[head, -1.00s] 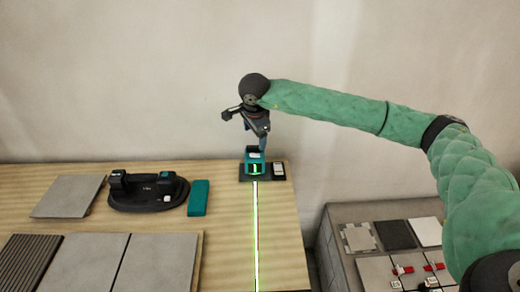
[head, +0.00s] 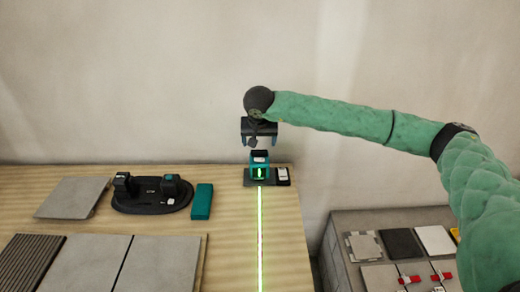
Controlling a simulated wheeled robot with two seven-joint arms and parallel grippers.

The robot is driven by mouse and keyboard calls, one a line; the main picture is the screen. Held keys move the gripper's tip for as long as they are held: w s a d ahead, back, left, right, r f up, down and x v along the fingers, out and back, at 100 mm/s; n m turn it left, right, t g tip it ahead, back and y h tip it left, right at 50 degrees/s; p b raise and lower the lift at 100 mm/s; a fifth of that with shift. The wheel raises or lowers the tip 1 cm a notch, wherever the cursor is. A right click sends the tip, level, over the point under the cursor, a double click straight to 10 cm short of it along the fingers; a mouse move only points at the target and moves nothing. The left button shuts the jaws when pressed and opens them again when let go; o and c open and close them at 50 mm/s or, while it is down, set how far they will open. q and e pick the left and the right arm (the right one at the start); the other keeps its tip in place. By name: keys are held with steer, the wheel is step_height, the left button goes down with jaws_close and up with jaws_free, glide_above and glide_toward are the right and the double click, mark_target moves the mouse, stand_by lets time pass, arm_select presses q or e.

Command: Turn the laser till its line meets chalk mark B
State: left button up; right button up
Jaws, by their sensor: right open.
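The laser (head: 259,167) is a small teal and black box on a dark base plate (head: 282,183) at the back right of the wooden table. Its bright green line (head: 260,240) runs from its front straight towards the table's near edge. My right gripper (head: 259,143) is open, pointing down just above the laser, with its fingers to either side and apart from it. I cannot make out chalk mark B. My left gripper is not in view.
A black tool holder (head: 150,205), a teal block (head: 202,202) and a loose grey tile (head: 72,197) are left of the laser. Larger tiles (head: 90,262) lie nearer. A lower grey surface (head: 350,222) with tiles and red clips is at right.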

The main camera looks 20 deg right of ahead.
mark_target(259, 151)
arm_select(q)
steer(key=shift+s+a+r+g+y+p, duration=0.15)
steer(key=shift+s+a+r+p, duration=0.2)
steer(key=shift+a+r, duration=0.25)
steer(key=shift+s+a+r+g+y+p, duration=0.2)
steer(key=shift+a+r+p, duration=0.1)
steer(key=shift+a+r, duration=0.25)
arm_select(e)
steer(key=shift+x, duration=2.9)
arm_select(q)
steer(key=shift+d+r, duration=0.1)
